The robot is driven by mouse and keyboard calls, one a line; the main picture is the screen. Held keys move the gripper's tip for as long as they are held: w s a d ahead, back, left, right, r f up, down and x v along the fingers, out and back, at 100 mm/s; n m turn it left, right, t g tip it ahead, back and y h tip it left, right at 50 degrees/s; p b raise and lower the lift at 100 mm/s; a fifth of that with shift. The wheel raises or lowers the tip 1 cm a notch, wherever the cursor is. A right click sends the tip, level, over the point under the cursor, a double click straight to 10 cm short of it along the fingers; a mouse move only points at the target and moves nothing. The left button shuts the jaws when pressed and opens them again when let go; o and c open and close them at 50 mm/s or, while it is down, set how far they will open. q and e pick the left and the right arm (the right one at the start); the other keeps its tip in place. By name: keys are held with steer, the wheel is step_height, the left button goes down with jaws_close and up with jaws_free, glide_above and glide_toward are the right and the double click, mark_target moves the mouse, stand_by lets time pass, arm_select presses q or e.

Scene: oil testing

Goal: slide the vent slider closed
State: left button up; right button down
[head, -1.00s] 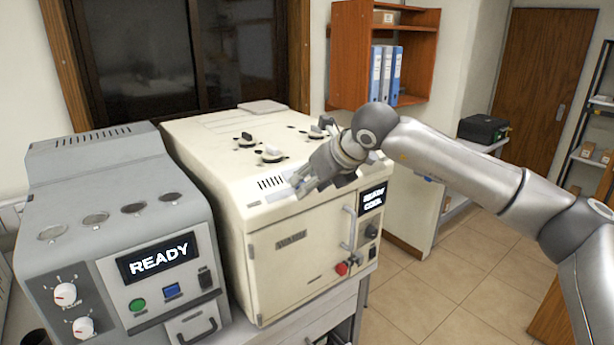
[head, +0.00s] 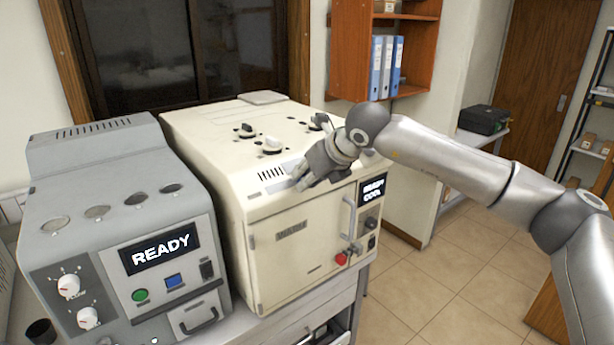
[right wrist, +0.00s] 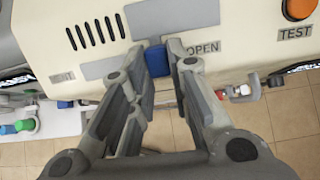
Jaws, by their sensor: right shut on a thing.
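The vent slider is a small blue tab (right wrist: 157,61) at the front top edge of the cream oven (head: 225,150). In the right wrist view it sits beside the OPEN label (right wrist: 203,48), on the right part of a grey strip (right wrist: 105,68). A blurred second label (right wrist: 62,77) is at the strip's left end. My right gripper (head: 301,181) is at this edge, right of the vent slots (head: 271,173). In the right wrist view its fingers (right wrist: 156,48) stand on both sides of the blue tab, shut on it. In the head view the gripper hides the tab. My left gripper is out of view.
A grey tester (head: 115,190) reading READY stands close on the left. The oven's door handle (head: 349,216), display (head: 373,189) and red knob (head: 340,258) are below and right of my gripper. An orange TEST button (right wrist: 299,9) is to the right. Tiled floor is open at right.

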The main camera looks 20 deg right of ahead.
mark_target(271, 193)
steer(key=a+b, duration=0.2)
steer(key=s+a+b, duration=0.1)
steer(key=a+b, duration=0.1)
steer(key=s+a+b, duration=0.1)
steer(key=shift+a+f+b, duration=0.15)
steer(key=shift+a+b, duration=0.25)
steer(key=shift+s+a+b, duration=0.2)
steer(key=shift+a+b, duration=0.15)
steer(key=shift+a, duration=0.2)
steer(key=shift+r, duration=0.2)
steer(key=c, duration=1.7)
jaws_free()
steer(key=o, duration=0.3)
steer(key=shift+s+a, duration=0.1)
steer(key=shift+a, duration=0.1)
